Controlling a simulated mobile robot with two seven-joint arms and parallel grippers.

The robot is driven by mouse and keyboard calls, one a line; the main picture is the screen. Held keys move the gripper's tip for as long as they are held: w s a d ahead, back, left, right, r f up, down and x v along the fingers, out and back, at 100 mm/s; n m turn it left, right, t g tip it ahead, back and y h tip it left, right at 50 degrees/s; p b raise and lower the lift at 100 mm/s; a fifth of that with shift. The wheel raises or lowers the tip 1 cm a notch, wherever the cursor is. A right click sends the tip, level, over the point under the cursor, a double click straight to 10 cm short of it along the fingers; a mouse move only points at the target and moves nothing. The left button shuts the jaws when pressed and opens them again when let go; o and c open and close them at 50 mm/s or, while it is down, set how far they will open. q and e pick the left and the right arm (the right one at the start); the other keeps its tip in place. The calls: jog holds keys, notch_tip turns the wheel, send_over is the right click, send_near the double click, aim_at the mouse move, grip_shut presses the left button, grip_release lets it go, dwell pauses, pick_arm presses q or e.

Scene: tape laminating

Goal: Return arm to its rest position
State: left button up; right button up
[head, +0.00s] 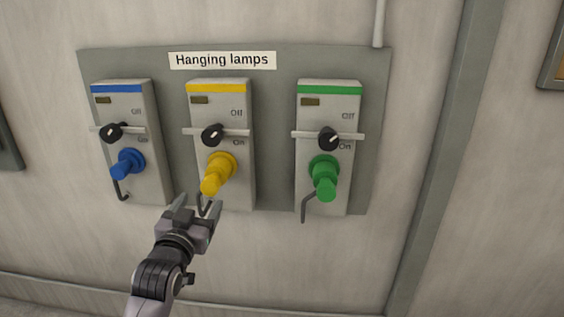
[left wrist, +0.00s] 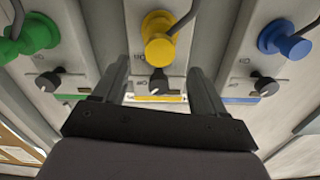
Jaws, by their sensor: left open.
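My left gripper (head: 197,207) is in the head view, just below the yellow plug (head: 218,172) on the middle switch box. Its two fingers are spread with nothing between them. In the left wrist view the open fingers (left wrist: 158,85) frame the middle box, with the yellow plug (left wrist: 159,40) and its black knob (left wrist: 158,82) beyond them. Whether a finger touches the box cannot be told. My right gripper is in neither view.
A grey panel (head: 277,160) labelled "Hanging lamps" carries the boxes. The blue plug (head: 128,163) is left and the green plug (head: 324,177) right, each with a hanging hook or cable. A vertical post (head: 437,150) stands further right. The wall below the panel is clear.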

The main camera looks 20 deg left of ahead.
pick_arm(q)
jog(key=s+d+f+m+g+h, duration=0.1)
jog(key=s+d+f, duration=0.3)
jog(key=s+f, duration=0.4)
jog(key=s+d+f+m+g+h, duration=0.1)
jog(key=s+d+f+g+h, duration=0.2)
jog(key=f, duration=0.7)
jog(key=s+d+f+m+g+h, duration=0.1)
jog(key=s+d+f+g+h, duration=0.1)
jog(key=s+d+f, duration=0.4)
jog(key=s+f+g, duration=0.1)
jog(key=s+f, duration=0.3)
jog(key=s, duration=0.2)
jog(key=shift+s+d, duration=0.25)
jog(key=shift+s, duration=0.05)
